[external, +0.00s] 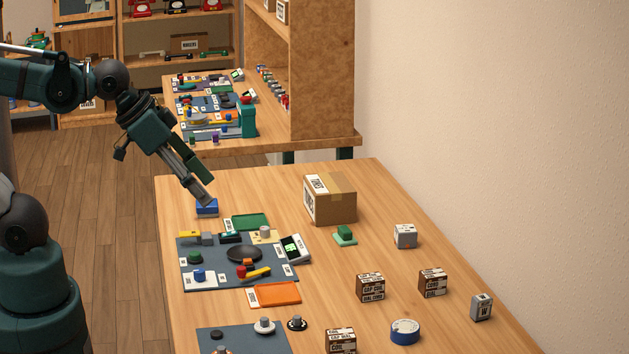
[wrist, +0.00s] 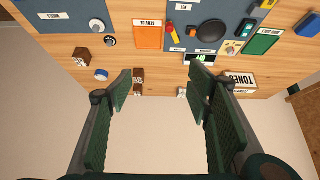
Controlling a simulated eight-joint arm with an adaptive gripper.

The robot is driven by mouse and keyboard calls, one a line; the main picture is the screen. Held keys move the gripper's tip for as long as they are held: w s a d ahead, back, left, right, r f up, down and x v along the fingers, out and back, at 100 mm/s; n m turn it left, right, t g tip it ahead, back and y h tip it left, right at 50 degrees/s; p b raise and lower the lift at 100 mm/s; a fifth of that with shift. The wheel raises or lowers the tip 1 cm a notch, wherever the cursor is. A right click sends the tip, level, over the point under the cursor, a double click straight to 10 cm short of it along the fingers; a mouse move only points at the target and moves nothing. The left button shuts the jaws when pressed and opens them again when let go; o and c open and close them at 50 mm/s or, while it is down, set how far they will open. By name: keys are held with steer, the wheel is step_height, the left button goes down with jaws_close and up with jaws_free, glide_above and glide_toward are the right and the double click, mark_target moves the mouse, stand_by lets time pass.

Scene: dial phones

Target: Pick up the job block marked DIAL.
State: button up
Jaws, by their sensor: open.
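Several small printed blocks stand on the table. Brown-and-white ones are at the middle (external: 370,287), to its right (external: 433,282) and at the front edge of the picture (external: 341,340). Whitish ones are at the back right (external: 405,236) and far right (external: 481,306). Their print is too small for me to tell surely which is marked DIAL. My gripper (external: 207,201) is at the table's far left, apart from these blocks. In the wrist view my gripper (wrist: 160,88) is open and empty, with brown blocks (wrist: 82,55) (wrist: 138,74) beyond the fingers.
A blue block (external: 207,209) shows at my fingertips; contact is unclear. A cardboard box (external: 330,200), a green block (external: 345,235) and a blue tape roll (external: 405,332) stand on the table. A grey mat (external: 190,262) with parts and an orange tray (external: 275,295) lie left.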

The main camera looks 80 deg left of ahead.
steer(key=w+d+r+n+g+h+p, duration=0.15)
steer(key=w+r+n, duration=0.35)
steer(key=w, duration=0.7)
steer(key=n+g+h+p, duration=0.3)
steer(key=n+g+p, duration=0.3)
steer(key=n, duration=0.7)
glide_above(434, 273)
steer(key=a, duration=0.3)
step_height(434, 273, down, 19)
steer(key=shift+f, duration=0.2)
steer(key=shift+d+t, duration=0.1)
steer(key=shift+t, duration=0.15)
steer(key=shift+x, duration=1.3)
